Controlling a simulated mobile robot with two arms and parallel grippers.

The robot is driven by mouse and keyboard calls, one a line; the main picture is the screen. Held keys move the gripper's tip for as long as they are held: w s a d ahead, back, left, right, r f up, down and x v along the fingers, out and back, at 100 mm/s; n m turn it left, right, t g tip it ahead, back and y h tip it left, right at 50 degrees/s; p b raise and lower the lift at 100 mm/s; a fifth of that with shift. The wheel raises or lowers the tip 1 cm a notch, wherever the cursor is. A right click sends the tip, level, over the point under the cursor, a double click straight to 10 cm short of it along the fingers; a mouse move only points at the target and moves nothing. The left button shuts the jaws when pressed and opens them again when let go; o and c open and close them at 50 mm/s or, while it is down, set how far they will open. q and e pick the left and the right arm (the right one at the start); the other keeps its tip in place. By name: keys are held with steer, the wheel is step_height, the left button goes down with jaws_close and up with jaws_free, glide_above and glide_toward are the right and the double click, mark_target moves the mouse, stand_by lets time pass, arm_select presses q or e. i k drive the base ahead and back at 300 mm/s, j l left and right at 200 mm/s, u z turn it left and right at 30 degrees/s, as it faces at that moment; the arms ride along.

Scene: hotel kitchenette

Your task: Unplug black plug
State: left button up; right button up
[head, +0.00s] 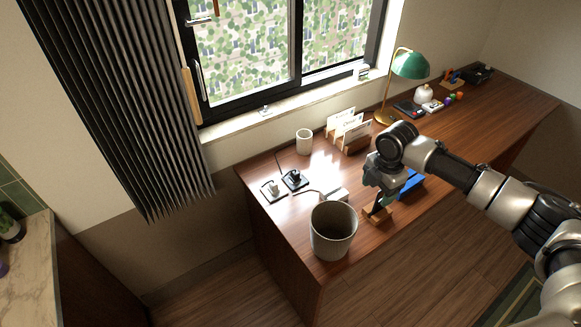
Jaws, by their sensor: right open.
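A black plug (294,175) sits in a dark square socket base on the left end of the wooden desk. A white plug (273,187) sits on a light base just to its left. A thin dark cord rises behind the black plug. My right gripper (377,208) points down over the desk, to the right of the plugs and clear of them. It is open, and its fingers are small and partly dark in this view. I cannot tell whether it touches the small wooden item below it. My left gripper is not in view.
A grey bin-like cup (333,231) stands at the desk's front edge, near my right gripper. A white box (335,195) lies behind it. A white cup (304,141), a card holder (349,134) and a green lamp (410,64) stand along the back. A blue item (411,184) lies beside my arm.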

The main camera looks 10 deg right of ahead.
mark_target(295, 177)
steer(key=i+j, duration=0.35)
steer(key=i, duration=0.2)
steer(key=i+j, duration=0.35)
steer(key=i, duration=0.25)
